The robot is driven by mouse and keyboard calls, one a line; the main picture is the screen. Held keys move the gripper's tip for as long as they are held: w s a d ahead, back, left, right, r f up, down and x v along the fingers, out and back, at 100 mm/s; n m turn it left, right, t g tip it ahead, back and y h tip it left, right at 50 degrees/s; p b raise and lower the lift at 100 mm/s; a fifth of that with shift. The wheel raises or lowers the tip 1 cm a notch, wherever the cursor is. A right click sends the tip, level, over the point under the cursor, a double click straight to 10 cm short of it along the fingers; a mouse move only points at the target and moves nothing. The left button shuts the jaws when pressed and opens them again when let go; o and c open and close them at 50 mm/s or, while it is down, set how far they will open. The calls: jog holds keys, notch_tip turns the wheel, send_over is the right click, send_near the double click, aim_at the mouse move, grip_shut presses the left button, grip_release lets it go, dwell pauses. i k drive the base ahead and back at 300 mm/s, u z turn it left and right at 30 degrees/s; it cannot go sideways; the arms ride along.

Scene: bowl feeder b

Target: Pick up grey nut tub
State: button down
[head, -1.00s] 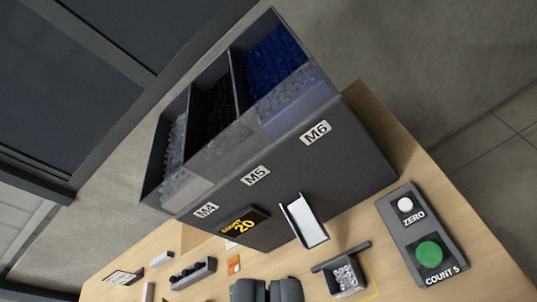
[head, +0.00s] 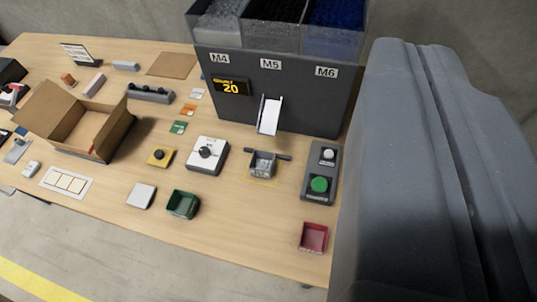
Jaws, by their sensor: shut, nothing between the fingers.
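The grey nut tub (head: 263,164) stands upright on the table, inside a yellow outline below the white chute (head: 269,115). It holds small grey parts and has a dark bar along its back edge. My gripper (head: 424,55) fills the right side of the head view, very close to the camera. Its two grey fingers are together with nothing seen between them. It is apart from the tub, to its right in the picture, and hides the right part of the scene.
The dark feeder (head: 285,95) stands behind the tub. The button box (head: 321,174) is close on its right, and a white box with a black knob (head: 207,154) on its left. Red (head: 313,237) and green (head: 183,204) bins stand nearer. Bare table lies in front of the tub.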

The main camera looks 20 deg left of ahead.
aim_at(263, 163)
jog(key=u, duration=0.05)
jog(key=k, duration=1)
jog(key=z, duration=0.15)
jog(key=i, duration=1.6)
jog(key=u, duration=0.7)
